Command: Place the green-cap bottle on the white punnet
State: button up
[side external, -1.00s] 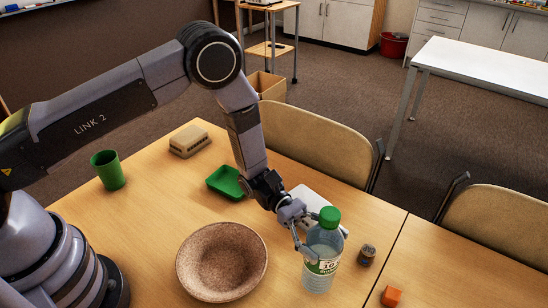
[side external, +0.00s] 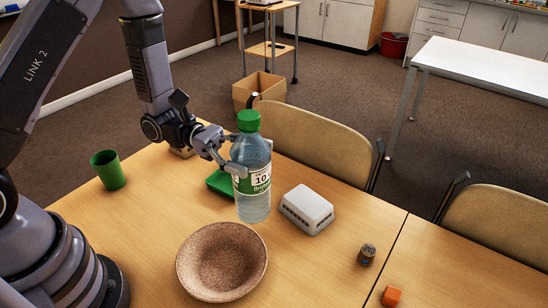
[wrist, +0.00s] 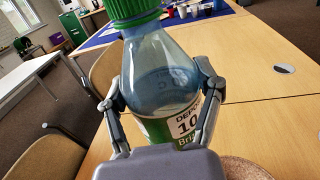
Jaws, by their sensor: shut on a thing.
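The green-cap bottle (side external: 252,185), clear with a white and green label, is upright in my gripper (side external: 236,162), held above the table. My gripper is shut around its body, one finger on each side in the wrist view (wrist: 162,100). The white punnet (side external: 308,208) sits on the table to the right of the bottle. It looks upside down, its flat base up and slots along its side. The bottle is apart from it. The bottle hides part of a green tray (side external: 218,184) behind it.
A round cork-like bowl (side external: 221,262) stands in front of the bottle. A green cup (side external: 108,170) is at the left. A small dark jar (side external: 367,254) and an orange block (side external: 391,296) are at the right. Chairs line the far edge.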

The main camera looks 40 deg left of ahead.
jog(key=w+a+r+n+t+y, duration=0.1)
jog(key=w+a+r+n+t, duration=0.15)
jog(key=w+a+t, duration=0.2)
jog(key=w+d+f, duration=0.6)
jog(key=w+f, duration=0.7)
jog(key=shift+d+f+n, duration=0.15)
jog(key=shift+n, duration=0.2)
jog(key=shift+w, duration=0.1)
jog(key=shift+f, duration=0.7)
jog(key=shift+c, duration=1.1)
jog(key=o, duration=1.2)
jog(key=shift+c, duration=0.2)
jog(key=shift+r, duration=0.1)
